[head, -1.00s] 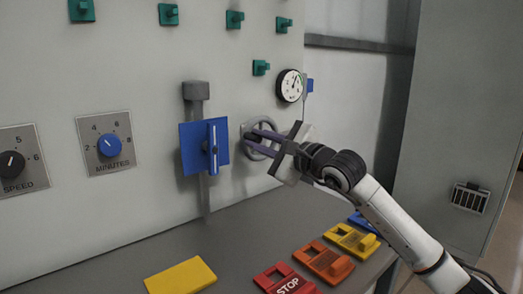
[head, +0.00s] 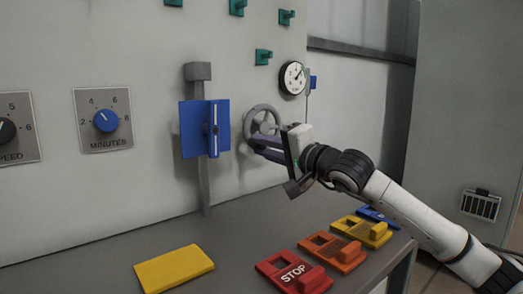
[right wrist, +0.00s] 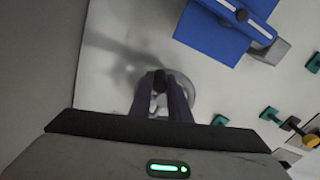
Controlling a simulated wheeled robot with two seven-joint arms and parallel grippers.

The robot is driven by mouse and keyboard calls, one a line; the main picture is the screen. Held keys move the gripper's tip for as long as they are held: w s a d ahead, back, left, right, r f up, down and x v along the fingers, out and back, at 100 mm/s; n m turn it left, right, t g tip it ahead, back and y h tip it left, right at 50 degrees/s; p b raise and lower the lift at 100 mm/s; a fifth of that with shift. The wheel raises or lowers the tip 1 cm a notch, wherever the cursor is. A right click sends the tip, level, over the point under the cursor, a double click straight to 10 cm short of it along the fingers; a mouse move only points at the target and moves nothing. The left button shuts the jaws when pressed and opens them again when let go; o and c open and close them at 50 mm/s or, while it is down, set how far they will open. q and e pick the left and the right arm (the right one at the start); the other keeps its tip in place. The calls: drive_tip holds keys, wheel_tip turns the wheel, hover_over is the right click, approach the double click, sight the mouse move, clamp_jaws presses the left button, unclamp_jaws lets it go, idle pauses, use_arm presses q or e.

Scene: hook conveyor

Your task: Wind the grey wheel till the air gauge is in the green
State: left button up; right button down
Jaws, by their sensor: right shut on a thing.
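The grey wheel (head: 262,108) is on the upright panel, right of the blue lever plate. My right gripper (head: 257,144) is shut at the wheel's lower edge. In the right wrist view its two dark fingers (right wrist: 160,100) close on a dark knob (right wrist: 160,80) in front of the wheel (right wrist: 205,97), which they partly hide. The round white air gauge (head: 292,78) is above and right of the wheel. A dark needle shows on it and a bit of green near its upper right; whether the needle lies in the green is too small to tell. My left gripper is not in view.
A blue lever plate (head: 190,130) stands just left of the wheel. Further left is the MINUTES dial (head: 105,120). Below, the grey ledge (head: 110,262) carries a yellow plate (head: 175,269), the red STOP block (head: 292,274), and orange, yellow and blue blocks.

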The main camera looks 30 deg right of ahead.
drive_tip(key=d+n, duration=0.1)
drive_tip(key=n, duration=0.2)
drive_tip(key=d+f+n, duration=0.1)
drive_tip(key=n, duration=0.2)
drive_tip(key=d+f+n, duration=0.1)
drive_tip(key=n, duration=0.2)
drive_tip(key=shift+w+d+f, duration=0.15)
drive_tip(key=shift+d+f, duration=0.1)
drive_tip(key=shift+d, duration=0.05)
idle(0.4)
drive_tip(key=c, duration=1.7)
unclamp_jaws()
drive_tip(key=shift+o, duration=0.2)
drive_tip(key=shift+b, duration=0.3)
